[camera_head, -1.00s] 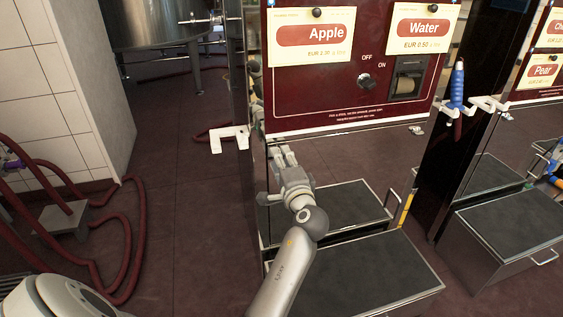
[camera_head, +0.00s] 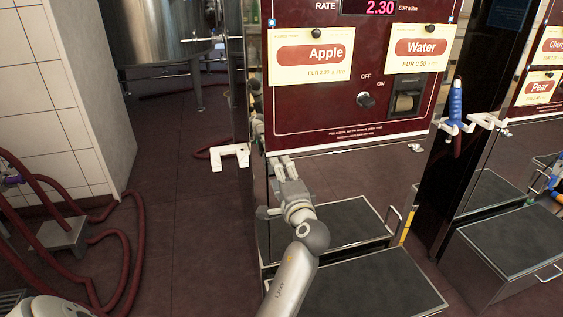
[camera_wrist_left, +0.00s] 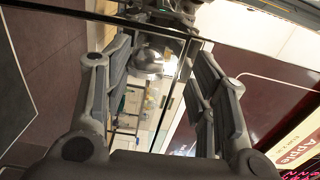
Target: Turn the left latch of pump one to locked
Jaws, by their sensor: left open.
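Pump one has a dark red front panel (camera_head: 322,106) with Apple and Water signs. A small metal latch (camera_head: 415,147) shows under the right end of its lower edge. I cannot make out the left latch or its position in the head view; my gripper is in front of that corner. My left gripper (camera_head: 283,163) is just under the panel's lower left edge, its fingers pointing away from me. In the left wrist view the gripper (camera_wrist_left: 155,85) has its fingers wide apart, with glass edges behind the gap. I see nothing held. My right gripper is not in view.
A white bracket (camera_head: 230,157) sticks out left of the pump. Grey-topped platforms (camera_head: 385,285) stand low in front. A blue nozzle (camera_head: 455,105) hangs on a white holder to the right.

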